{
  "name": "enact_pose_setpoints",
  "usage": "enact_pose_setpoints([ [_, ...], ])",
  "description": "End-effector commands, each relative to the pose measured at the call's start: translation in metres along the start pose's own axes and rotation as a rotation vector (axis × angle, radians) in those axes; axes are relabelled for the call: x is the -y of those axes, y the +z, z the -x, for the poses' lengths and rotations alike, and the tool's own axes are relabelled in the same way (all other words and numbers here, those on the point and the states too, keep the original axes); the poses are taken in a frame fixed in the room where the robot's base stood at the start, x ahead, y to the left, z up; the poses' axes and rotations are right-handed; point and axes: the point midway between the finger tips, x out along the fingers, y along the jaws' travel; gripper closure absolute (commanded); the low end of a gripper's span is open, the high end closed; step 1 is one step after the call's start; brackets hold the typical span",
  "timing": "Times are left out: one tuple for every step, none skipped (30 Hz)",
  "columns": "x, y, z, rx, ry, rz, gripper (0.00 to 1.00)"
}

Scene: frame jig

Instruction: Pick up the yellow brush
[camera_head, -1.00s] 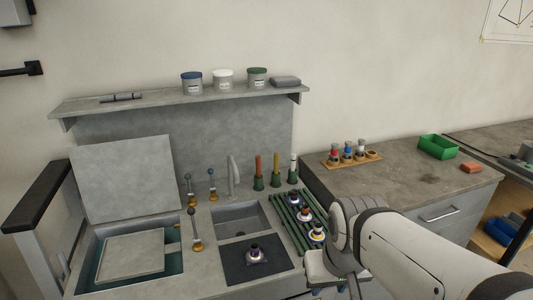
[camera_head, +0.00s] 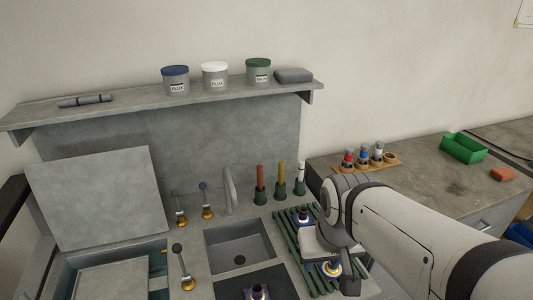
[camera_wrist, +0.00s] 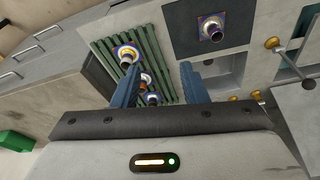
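The yellow brush (camera_head: 281,176) stands upright in a dark green holder on the bench, between a brown-red brush (camera_head: 260,178) and a white one (camera_head: 300,176). I cannot make it out in the wrist view. My gripper (camera_wrist: 158,75) shows two blue fingers spread apart with nothing held between them. It is above the green slatted rack (camera_wrist: 155,62). In the head view my wrist is to the right of and nearer than the brush, and hides the fingers.
The rack carries several dark-topped fittings. A sink (camera_head: 240,248) and a dark mat (camera_head: 275,280) lie left of it. Small knobbed tools (camera_head: 206,200) stand left of the brushes. A shelf (camera_head: 150,103) with jars overhangs the back. A wooden holder (camera_head: 375,163) stands on the right counter.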

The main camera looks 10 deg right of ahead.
Motion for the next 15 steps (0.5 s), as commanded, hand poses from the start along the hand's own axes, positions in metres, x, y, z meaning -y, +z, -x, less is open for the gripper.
enact_pose_setpoints([
  [0.000,-0.002,-0.002,-0.004,0.001,-0.001,0.56],
  [-0.001,-0.004,-0.004,-0.012,0.004,-0.002,0.55],
  [-0.002,-0.010,-0.009,-0.029,0.008,-0.004,0.55],
  [-0.004,-0.017,-0.013,-0.046,0.011,-0.002,0.55],
  [-0.007,-0.025,-0.019,-0.069,0.016,0.003,0.55],
  [-0.011,-0.038,-0.028,-0.109,0.025,0.001,0.55],
  [-0.014,-0.050,-0.035,-0.145,0.034,-0.002,0.55],
  [-0.017,-0.064,-0.043,-0.186,0.042,-0.006,0.55],
  [-0.022,-0.085,-0.055,-0.247,0.053,-0.010,0.55],
  [-0.025,-0.101,-0.063,-0.296,0.061,-0.010,0.55],
  [-0.028,-0.118,-0.072,-0.347,0.066,-0.011,0.55],
  [-0.031,-0.141,-0.082,-0.419,0.073,-0.010,0.55],
  [-0.033,-0.158,-0.089,-0.471,0.075,-0.008,0.55],
  [-0.035,-0.174,-0.097,-0.524,0.077,-0.005,0.55],
  [-0.037,-0.195,-0.105,-0.595,0.076,0.000,0.55],
])
